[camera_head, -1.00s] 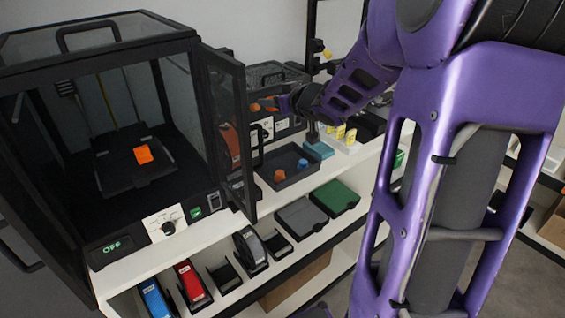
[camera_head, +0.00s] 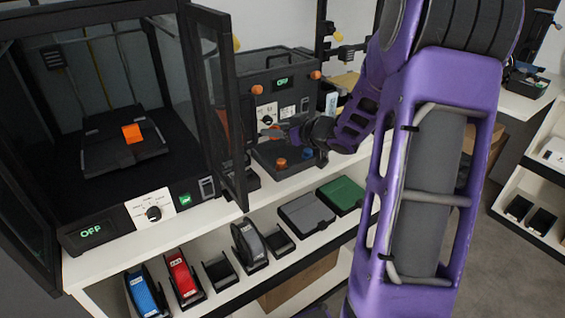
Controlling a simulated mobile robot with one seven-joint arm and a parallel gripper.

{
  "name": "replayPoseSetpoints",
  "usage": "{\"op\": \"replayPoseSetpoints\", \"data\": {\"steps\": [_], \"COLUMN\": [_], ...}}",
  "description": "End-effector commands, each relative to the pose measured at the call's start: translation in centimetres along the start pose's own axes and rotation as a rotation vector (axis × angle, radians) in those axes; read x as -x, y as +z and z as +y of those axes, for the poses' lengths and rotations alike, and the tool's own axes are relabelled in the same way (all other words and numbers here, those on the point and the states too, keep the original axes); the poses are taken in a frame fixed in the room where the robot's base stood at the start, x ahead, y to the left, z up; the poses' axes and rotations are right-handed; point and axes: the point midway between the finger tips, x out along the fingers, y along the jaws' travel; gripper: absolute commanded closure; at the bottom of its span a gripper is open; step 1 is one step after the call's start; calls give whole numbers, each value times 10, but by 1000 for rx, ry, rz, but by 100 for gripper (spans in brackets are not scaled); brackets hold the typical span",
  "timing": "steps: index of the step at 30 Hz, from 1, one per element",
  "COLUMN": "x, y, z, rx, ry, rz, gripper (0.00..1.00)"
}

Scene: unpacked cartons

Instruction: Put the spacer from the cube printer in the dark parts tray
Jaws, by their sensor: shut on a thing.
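My gripper (camera_head: 274,131) is shut, with its fingers pointing left, in front of the cube printer (camera_head: 290,88) and above the dark parts tray (camera_head: 264,163). A small orange piece (camera_head: 267,120) shows at its fingertips and looks like the spacer, though it is too small to make out clearly. The tray stands on the white bench top and holds an orange piece (camera_head: 281,163) and a blue piece (camera_head: 308,153). My gripper and wrist hide part of the tray and the printer's lower front.
A large black printer (camera_head: 92,236) stands at left, its glass door (camera_head: 236,110) swung open beside the tray. An orange block (camera_head: 132,133) lies on its bed. Below, a shelf holds blue, red and grey holders, a grey box (camera_head: 306,213) and a green box (camera_head: 342,195).

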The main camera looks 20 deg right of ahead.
Motion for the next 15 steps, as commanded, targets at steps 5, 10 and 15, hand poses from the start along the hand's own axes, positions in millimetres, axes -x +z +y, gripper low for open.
{"op": "replayPoseSetpoints", "data": {"steps": [5,10,15], "x": [-12,-16,-24], "y": [34,44,67], "z": [0,0,0], "rx": [-3,-1,-3], "ry": [0,1,0], "rz": [-1,1,-1], "gripper": [100,100,100]}}
